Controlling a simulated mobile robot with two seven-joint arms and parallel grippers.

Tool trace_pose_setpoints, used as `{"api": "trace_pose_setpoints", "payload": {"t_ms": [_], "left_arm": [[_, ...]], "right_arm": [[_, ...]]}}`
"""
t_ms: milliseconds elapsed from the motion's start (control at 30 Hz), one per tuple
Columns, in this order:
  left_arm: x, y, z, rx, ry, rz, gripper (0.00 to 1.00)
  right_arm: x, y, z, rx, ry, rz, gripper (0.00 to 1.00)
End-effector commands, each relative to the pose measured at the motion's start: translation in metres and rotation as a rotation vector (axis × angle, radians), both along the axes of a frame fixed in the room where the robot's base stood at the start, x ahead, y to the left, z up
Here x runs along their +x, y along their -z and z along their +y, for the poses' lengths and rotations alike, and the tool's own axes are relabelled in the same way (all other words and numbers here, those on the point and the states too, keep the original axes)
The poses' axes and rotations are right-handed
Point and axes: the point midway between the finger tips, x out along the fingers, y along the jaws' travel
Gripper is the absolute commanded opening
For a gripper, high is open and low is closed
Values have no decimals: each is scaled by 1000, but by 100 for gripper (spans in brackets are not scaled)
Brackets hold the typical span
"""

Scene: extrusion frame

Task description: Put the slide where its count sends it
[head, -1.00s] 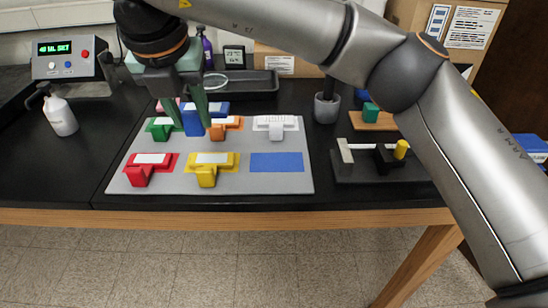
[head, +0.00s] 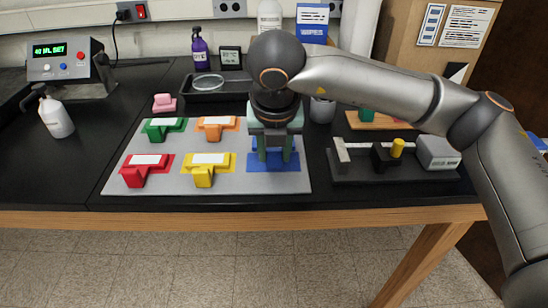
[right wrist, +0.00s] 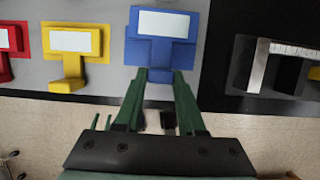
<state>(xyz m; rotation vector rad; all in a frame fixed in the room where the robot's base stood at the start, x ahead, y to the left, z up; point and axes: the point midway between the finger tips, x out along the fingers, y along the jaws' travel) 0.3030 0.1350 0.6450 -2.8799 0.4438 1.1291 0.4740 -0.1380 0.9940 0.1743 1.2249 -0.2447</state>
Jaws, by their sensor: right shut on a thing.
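My right gripper (head: 275,156) is over the blue patch (head: 296,164) at the grey mat's front right. In the right wrist view its fingers (right wrist: 160,80) are shut on the stem of a blue block (right wrist: 162,52) with a white label. The block lies over the patch; whether it touches the mat I cannot tell. Similar labelled blocks stand on matching patches: red (head: 133,177) and yellow (head: 204,177) in front, green (head: 156,133) and orange (head: 213,131) behind. My right arm hides the mat's back right. My left gripper is not in view.
A black fixture (head: 395,176) with a grey box (head: 438,153) and a yellow knob (head: 397,147) stands right of the mat (head: 232,186). A black tray (head: 212,95) and a pink block (head: 163,103) are behind. The table's front edge is close.

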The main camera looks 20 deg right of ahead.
Motion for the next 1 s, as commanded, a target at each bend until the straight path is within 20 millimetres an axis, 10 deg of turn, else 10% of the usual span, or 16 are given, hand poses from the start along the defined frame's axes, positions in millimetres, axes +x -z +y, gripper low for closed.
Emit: {"api": "trace_pose_setpoints", "payload": {"t_ms": [467,500,733,1000], "left_arm": [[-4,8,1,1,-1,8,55],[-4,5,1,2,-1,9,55],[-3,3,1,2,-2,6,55],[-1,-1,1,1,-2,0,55]], "right_arm": [[0,24,1,0,-1,0,0],[0,22,1,0,-1,0,43],[0,22,1,0,-1,0,69],[0,20,1,-1,-2,0,69]]}}
